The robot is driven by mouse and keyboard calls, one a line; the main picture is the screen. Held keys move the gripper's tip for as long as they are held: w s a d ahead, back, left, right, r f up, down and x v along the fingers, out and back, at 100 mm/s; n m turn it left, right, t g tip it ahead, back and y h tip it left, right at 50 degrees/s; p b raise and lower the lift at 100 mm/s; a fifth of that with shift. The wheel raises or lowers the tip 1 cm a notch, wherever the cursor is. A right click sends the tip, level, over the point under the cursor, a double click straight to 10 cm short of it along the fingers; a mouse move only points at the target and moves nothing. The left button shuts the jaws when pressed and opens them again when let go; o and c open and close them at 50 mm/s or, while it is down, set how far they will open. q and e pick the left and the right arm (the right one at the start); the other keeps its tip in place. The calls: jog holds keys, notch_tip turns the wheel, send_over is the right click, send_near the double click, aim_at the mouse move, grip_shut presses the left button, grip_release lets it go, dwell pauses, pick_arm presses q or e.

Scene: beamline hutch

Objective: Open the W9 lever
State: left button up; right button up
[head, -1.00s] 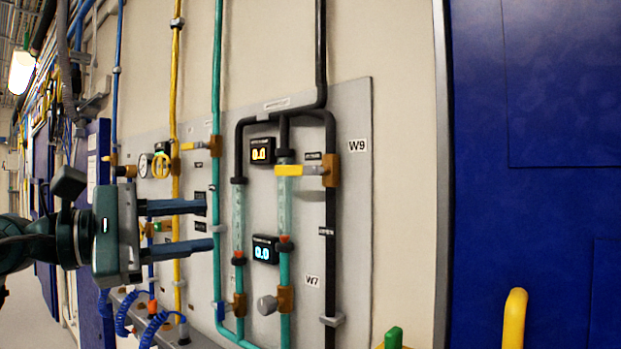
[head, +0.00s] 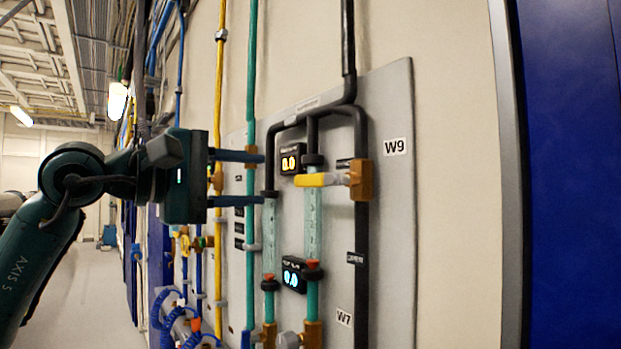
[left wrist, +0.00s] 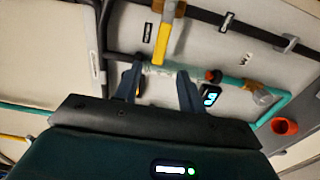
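The W9 lever (head: 322,180) is a yellow handle on a brass valve body (head: 361,181) on the black vertical pipe, left of and below the W9 label (head: 396,147). The handle lies roughly level, across the pipe, its free end pointing left. My left gripper (head: 262,178) is open and empty, left of the handle at about its height, fingers one above the other. They are apart from the handle in the picture. In the left wrist view the yellow handle (left wrist: 161,44) shows beyond the open fingers, its end pointing at the gap between them. My right gripper is not in view.
Two displays (head: 293,159) (head: 294,275) and clear flow tubes (head: 313,222) sit left of the black pipe (head: 362,285). A teal pipe (head: 251,90) and a yellow pipe (head: 219,90) run farther left. Bare wall (head: 455,200) lies right of the panel, before a blue door (head: 570,180).

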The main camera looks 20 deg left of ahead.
aim_at(304, 181)
pick_arm(q)
jog(key=p+x, duration=0.2)
jog(key=x, duration=0.8)
jog(key=shift+w+d, duration=0.1)
jog(key=shift+d, duration=0.05)
grip_shut()
